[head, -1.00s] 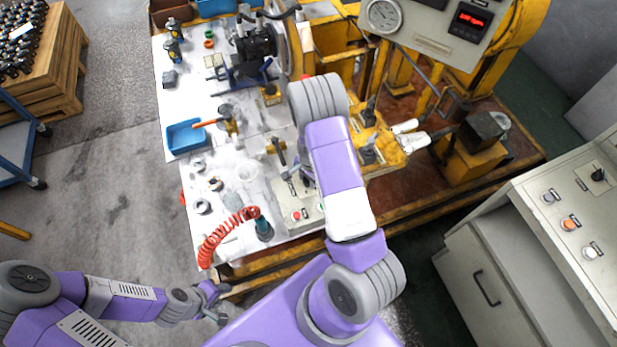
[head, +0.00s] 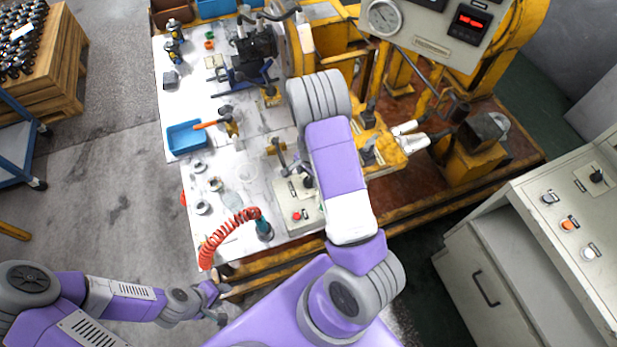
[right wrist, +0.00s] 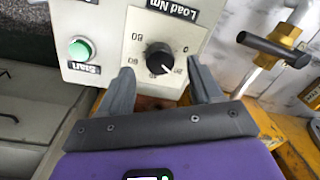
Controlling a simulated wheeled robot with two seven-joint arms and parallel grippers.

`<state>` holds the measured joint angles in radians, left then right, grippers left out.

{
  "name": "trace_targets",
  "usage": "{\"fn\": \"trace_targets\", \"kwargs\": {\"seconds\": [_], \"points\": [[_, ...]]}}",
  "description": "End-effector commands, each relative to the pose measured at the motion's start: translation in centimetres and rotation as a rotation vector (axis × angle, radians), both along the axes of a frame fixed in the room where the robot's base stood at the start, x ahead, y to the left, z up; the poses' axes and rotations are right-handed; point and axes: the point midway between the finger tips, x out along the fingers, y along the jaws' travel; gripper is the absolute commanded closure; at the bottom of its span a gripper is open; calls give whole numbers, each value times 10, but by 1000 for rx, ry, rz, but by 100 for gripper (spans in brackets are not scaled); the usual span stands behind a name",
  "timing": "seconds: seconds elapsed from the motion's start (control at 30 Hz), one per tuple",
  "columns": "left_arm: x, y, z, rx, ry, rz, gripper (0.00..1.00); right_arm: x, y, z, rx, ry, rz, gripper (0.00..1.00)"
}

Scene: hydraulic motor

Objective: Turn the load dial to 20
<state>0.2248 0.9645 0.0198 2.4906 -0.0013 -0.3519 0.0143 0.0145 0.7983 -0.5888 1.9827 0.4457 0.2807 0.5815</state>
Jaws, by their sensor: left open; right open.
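The load dial (right wrist: 159,58) is a black round knob on a pale panel (right wrist: 100,22) labelled "Load Nm", seen upside down in the right wrist view. Its white pointer mark faces lower right in that picture, toward a small number I cannot read surely. My right gripper (right wrist: 160,75) is open, its grey fingers one on each side of the knob in the picture, with nothing held. I cannot tell whether they touch it. In the head view my right arm hides this gripper. My left gripper (head: 215,303) is open and empty, low beside the table's front edge.
A green start button (right wrist: 80,48) sits beside the dial. A black T-handle (right wrist: 270,48) stands at the right of the right wrist view. In the head view the white table (head: 185,85) holds a blue tray (head: 186,137), a red coiled hose (head: 222,235) and a control box with a red button (head: 296,216).

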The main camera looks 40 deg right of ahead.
Motion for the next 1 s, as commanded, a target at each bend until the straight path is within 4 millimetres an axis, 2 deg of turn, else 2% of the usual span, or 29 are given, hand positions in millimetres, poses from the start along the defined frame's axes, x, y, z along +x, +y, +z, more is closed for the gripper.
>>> {"fn": "trace_targets", "kwargs": {"seconds": [0.03, 0.1, 0.3, 1.0], "points": [[0, 0, 4, 0, 0, 0, 57, 1, 0, 12, -1, -3, 3, 35], [0, 0, 7, 0, 0, 0, 57, 0, 0, 24, -1, -3, 1, 35], [0, 0, 11, 0, 0, 0, 57, -2, 0, 44, 0, -1, 2, 35], [0, 0, 11, 0, 0, 0, 57, -3, 0, 46, 0, 0, 0, 35]]}}
